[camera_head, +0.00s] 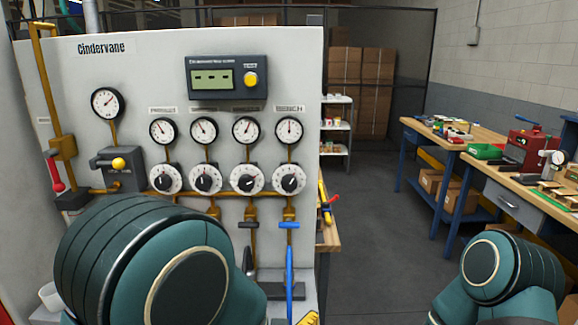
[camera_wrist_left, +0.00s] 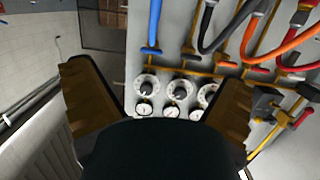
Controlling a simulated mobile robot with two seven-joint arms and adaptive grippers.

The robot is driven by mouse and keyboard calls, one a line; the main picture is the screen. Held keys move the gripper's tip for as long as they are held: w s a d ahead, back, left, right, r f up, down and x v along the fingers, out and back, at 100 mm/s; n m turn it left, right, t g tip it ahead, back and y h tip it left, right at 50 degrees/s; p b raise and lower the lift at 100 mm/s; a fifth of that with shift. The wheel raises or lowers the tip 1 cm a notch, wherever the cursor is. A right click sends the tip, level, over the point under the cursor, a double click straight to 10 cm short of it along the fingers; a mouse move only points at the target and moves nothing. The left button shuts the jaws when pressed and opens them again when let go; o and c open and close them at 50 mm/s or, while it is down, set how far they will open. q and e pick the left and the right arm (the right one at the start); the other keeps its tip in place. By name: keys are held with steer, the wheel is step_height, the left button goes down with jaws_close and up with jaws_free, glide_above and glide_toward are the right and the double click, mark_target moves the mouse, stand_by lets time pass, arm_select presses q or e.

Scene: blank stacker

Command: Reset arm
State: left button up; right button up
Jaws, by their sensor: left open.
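My left gripper (camera_wrist_left: 158,78) shows in the left wrist view, with its two dark, tan-padded fingers spread wide and nothing between them. Behind it stands the pale "Cindervane" gauge panel (camera_head: 70,75), which appears inverted in the wrist view. The gripper looks apart from the panel, but the exact gap cannot be told. In the head view the left gripper is hidden; only teal and black links of my arms show at the bottom left and bottom right. My right gripper is in neither view.
The panel carries dial gauges (camera_head: 162,131), white knobs (camera_head: 289,180), a display box (camera_head: 227,77) and a yellow-knobbed valve (camera_head: 118,164). Colored hoses show in the wrist view, including a blue one (camera_wrist_left: 154,25). Workbenches (camera_head: 455,143) stand at the right. Open floor (camera_head: 375,230) lies between.

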arm_select(q)
steer(key=s+a+f+g+h, duration=0.1)
steer(key=s+a+f+g, duration=0.2)
steer(key=f, duration=0.5)
steer(key=a+f+g, duration=0.2)
steer(key=f+g, duration=0.2)
steer(key=f, duration=0.4)
steer(key=s+a+f+n+g+h, duration=0.1)
steer(key=s+a+f+g+h, duration=0.1)
steer(key=s+f+g, duration=0.5)
steer(key=s+a+f, duration=0.1)
steer(key=s+f, duration=0.1)
steer(key=s, duration=0.2)
steer(key=shift+s+a+n+h, duration=0.25)
steer(key=shift+s+n+h, duration=0.05)
steer(key=shift+s+n, duration=0.1)
steer(key=shift+w+f, duration=0.1)
